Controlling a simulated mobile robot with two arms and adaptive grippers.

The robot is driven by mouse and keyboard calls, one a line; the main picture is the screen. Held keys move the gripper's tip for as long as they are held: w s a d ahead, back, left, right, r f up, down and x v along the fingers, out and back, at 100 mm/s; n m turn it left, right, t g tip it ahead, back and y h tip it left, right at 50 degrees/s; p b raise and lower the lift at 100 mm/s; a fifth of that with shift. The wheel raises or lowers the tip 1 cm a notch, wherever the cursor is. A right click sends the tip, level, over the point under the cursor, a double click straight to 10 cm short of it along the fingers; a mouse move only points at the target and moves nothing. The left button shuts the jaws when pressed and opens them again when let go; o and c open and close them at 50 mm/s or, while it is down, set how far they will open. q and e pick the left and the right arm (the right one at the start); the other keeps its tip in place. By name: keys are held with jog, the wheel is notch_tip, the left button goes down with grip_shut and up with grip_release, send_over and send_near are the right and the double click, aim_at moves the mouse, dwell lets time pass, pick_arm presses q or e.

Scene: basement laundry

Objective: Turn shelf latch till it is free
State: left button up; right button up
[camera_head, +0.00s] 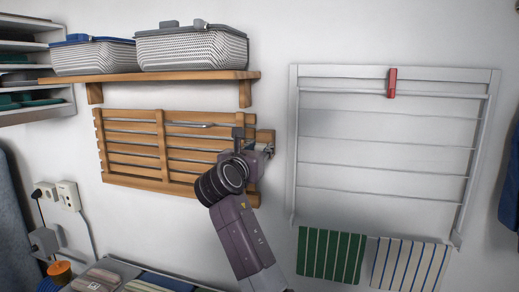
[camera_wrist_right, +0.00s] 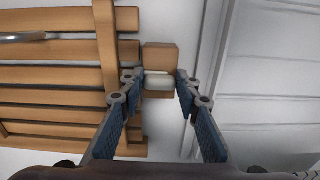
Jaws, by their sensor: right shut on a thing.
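The folding slatted wooden shelf (camera_head: 130,145) hangs flat against the white wall; its slats also fill the left of the wrist view (camera_wrist_right: 50,75). The shelf latch is a small wooden block (camera_head: 265,136) at the shelf's right edge. In the wrist view the latch (camera_wrist_right: 160,58) stands upright, with a pale piece (camera_wrist_right: 158,80) in front of it. In the head view the gripper partly hides the latch. My left gripper is not in view.
Above is a wooden wall shelf (camera_head: 160,76) with two lidded baskets (camera_head: 190,52). To the right hangs a white drying rack (camera_head: 293,140) with a red clip (camera_head: 392,82) and striped towels (camera_head: 330,255). Sockets (camera_head: 67,193) and cables are at lower left.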

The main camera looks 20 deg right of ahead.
jog(key=m+p, duration=0.1)
jog(key=m, duration=0.2)
jog(key=shift+r+m+p, duration=0.1)
jog(key=shift+m+p, duration=0.25)
jog(key=shift+m, duration=0.05)
jog(key=m, duration=0.4)
jog(key=shift+s, duration=0.1)
jog(key=m, duration=0.5)
jog(key=shift+d+f, duration=0.1)
jog(key=shift+f, duration=0.15)
jog(key=m+b, duration=0.1)
jog(key=m, duration=0.3)
jog(key=shift+f+m+b, duration=0.1)
jog(key=shift+m+b, duration=0.2)
jog(key=shift+m, duration=0.1)
jog(key=o, duration=1.2)
jog(key=shift+c, duration=0.2)
jog(key=shift+s, duration=0.1)
